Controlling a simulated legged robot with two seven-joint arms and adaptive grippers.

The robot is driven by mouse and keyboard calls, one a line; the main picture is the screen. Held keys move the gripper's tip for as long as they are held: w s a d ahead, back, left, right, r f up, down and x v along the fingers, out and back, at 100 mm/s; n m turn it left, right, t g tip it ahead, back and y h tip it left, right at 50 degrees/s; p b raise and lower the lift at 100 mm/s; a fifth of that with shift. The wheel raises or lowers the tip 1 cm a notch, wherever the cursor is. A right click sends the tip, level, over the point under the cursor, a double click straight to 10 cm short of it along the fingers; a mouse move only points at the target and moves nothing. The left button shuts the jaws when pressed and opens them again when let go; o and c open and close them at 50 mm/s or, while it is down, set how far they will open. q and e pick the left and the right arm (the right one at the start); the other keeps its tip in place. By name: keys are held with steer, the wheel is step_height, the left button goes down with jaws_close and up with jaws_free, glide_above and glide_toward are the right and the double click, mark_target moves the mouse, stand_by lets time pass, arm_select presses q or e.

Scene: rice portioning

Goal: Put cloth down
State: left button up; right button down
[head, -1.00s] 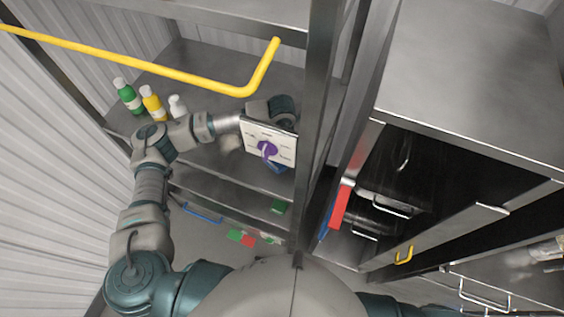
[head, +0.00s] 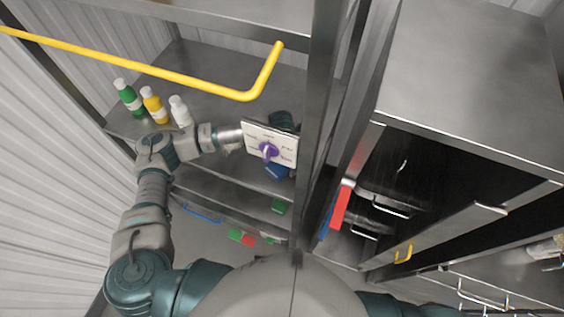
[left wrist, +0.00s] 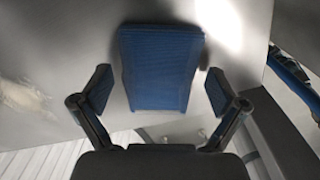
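A blue folded cloth (left wrist: 158,68) lies flat against a grey surface in the left wrist view. It has a ribbed texture. My left gripper (left wrist: 159,82) is open, with one finger on each side of the cloth's lower part. Both fingers look apart from it. In the head view, my left arm reaches into the shelf rack from the left, and its gripper is mostly hidden behind a white panel (head: 285,154). A blue patch (head: 277,172), probably the cloth, shows just below that panel. My right gripper is out of view.
Green, yellow (head: 153,104) and white bottles stand on the shelf at left. A yellow rail (head: 160,70) crosses in front. A metal post (head: 313,130) stands right of the panel. Green (head: 279,206) and red pieces show lower down. A dark cabinet is at right.

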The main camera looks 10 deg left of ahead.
arm_select(q)
steer(key=shift+a, duration=0.1)
steer(key=shift+r, duration=0.1)
steer(key=shift+a+r, duration=0.1)
steer(key=shift+r, duration=0.25)
step_height(320, 180, up, 11)
steer(key=b, duration=0.2)
steer(key=shift+r, duration=0.15)
